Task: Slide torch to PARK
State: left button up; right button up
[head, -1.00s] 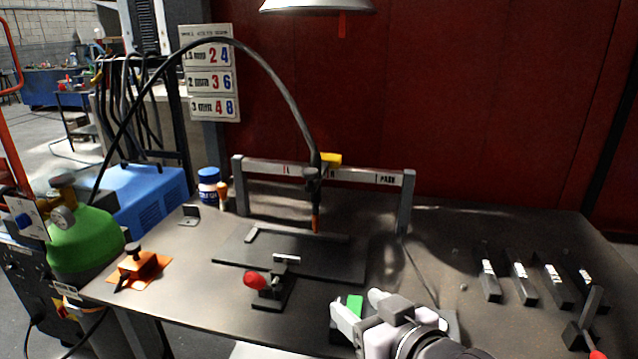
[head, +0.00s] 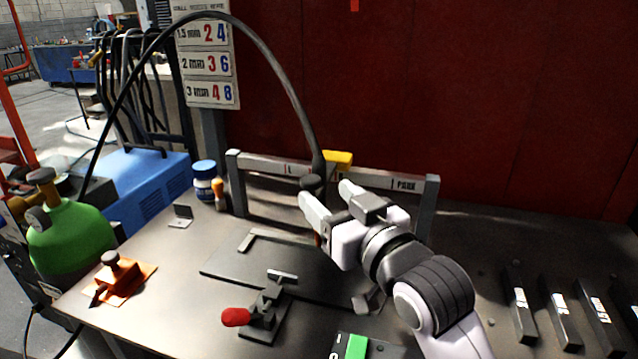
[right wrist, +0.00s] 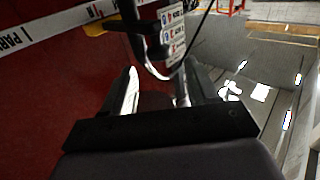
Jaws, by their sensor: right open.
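The torch (head: 313,184) hangs from a black hose on a grey rail (head: 268,167), near the rail's middle, with a yellow block (head: 338,158) at its top. The PARK label (head: 405,184) is at the rail's right end. My right gripper (head: 322,200) is open at the torch, its fingers near the torch body and hiding its lower part. In the right wrist view the dark torch (right wrist: 135,35) stands beyond the open fingers, and the PARK end shows at the left. I cannot tell whether the fingers touch it. My left gripper is not in view.
A dark plate (head: 235,268) lies under the rail, with a red-handled clamp (head: 262,318) in front. A box with a green switch (head: 356,346) is at the front edge. Several dark bars (head: 558,310) lie at the right. An orange clamp (head: 118,278) is at the left.

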aim_at(317, 185)
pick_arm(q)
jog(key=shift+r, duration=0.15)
pick_arm(e)
jog(key=shift+x, duration=2.15)
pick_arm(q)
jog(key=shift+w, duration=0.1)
pick_arm(e)
jog(key=shift+c, duration=0.2)
grip_shut()
jog(key=shift+w, duration=0.1)
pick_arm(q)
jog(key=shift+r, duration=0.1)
pick_arm(e)
jog(key=shift+d+f, duration=0.1)
jog(key=shift+d, duration=0.05)
